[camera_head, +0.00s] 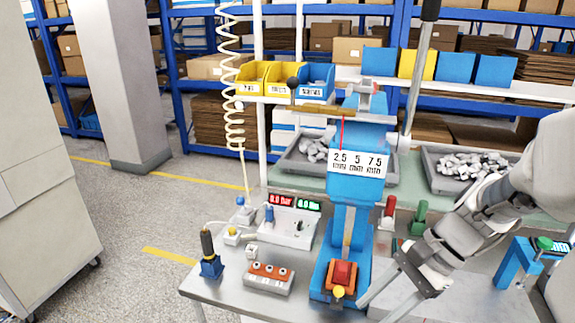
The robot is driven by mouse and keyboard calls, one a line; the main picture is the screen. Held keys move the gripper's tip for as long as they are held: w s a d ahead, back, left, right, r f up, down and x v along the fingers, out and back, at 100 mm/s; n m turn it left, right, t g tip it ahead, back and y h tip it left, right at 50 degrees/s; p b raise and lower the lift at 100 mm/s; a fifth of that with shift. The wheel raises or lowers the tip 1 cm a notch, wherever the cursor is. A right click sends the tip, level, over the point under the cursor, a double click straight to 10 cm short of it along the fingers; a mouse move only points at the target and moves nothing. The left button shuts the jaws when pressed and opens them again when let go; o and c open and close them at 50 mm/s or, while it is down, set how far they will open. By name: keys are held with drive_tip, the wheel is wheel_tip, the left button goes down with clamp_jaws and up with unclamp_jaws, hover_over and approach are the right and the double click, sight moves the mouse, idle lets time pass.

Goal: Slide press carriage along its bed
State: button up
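The blue press (343,222) stands upright on the grey workbench, with a white label reading 2.5, 5 and 7.5 on its upper part. At its foot, a red and orange block with a yellow knob, which looks like the press carriage (342,274), sits on the blue bed (320,283). My gripper (370,308) reaches in from the right, just to the right of the carriage and apart from it. Its two fingers point down and left, spread apart, with nothing seen between them. The fingertips lie near the bench's front edge.
A small orange block with several buttons (268,279), a blue stand with a black handle (210,262) and a grey display box (291,228) stand left of the press. Red (388,213) and green (419,218) pieces stand behind my gripper. A blue frame (515,262) is at right.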

drive_tip(key=w+d+f+m+t+y+b, duration=0.4)
drive_tip(key=w+d+f+m+t, duration=0.1)
drive_tip(key=f+m, duration=0.25)
drive_tip(key=w+d+f+m+t+y+b, duration=0.35)
drive_tip(key=d+f+m+t+y, duration=0.2)
drive_tip(key=f, duration=0.35)
drive_tip(key=f+x, duration=0.1)
drive_tip(key=x, duration=1.7)
drive_tip(key=shift+w+f+g+h, duration=0.3)
drive_tip(key=shift+f+g+h, duration=0.05)
drive_tip(key=shift+f+h, duration=0.1)
drive_tip(key=shift+d, duration=0.1)
drive_tip(key=shift+c, duration=0.3)
clamp_jaws()
